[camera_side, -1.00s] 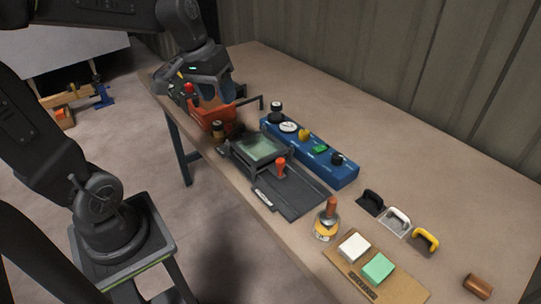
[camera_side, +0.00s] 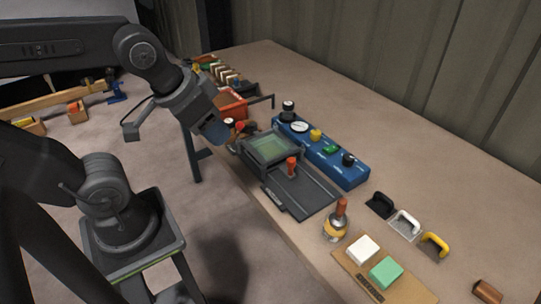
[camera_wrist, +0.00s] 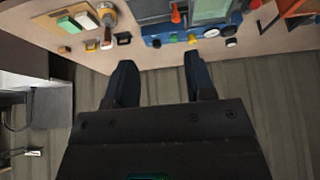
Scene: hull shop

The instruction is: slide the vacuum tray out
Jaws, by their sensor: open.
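The vacuum tray seems to be the dark flat tray (camera_side: 305,198) on the bench, running out from under a dark frame with a greenish window (camera_side: 272,148). An upright red-orange knob (camera_side: 291,165) stands at the junction of frame and tray. The knob (camera_wrist: 176,14) and window (camera_wrist: 210,9) also show at the top of the wrist view. My gripper (camera_side: 215,134) hangs left of the frame in the side view, apart from the tray. In the wrist view its two dark blue fingers (camera_wrist: 158,75) are spread with nothing between them.
A blue panel (camera_side: 335,163) with a gauge and knobs lies along the tray's far side. An orange-red bin (camera_side: 232,104) stands behind my gripper. A yellow-and-orange pot (camera_side: 336,222), handled blocks (camera_side: 406,224) and a board with pads (camera_side: 350,268) lie nearer. The right bench is mostly clear.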

